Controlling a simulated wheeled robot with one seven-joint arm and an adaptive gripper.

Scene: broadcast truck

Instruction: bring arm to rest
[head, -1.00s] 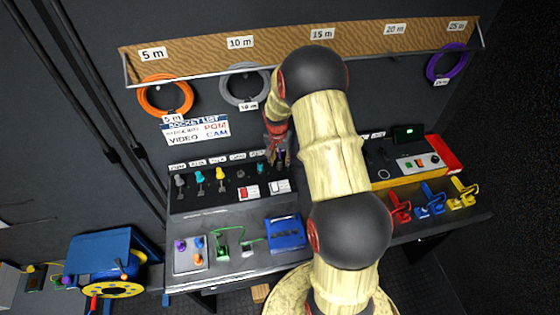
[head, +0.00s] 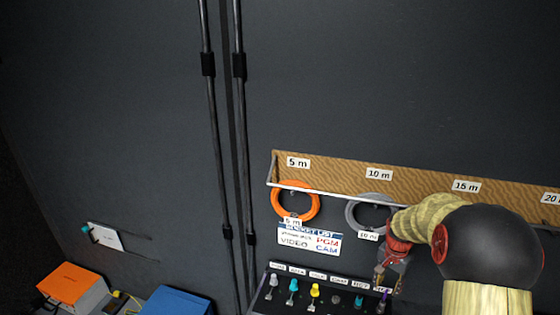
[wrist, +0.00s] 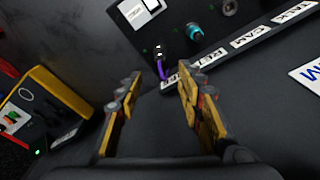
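My gripper (wrist: 160,95) shows in the wrist view with its two yellow-and-grey fingers spread apart and nothing between them. In the head view my gripper (head: 383,272) hangs at the end of my arm, in front of the dark wall just above the right part of the socket panel. A purple plug (wrist: 163,65) sits in the panel just beyond the fingertips in the wrist view.
The socket panel (head: 262,300) holds grey, teal and yellow plugs under small labels. An orange cable coil (head: 278,203) and a grey coil (head: 350,212) hang below the wooden length board (head: 335,177). A yellow-edged box (wrist: 62,92) stands left in the wrist view.

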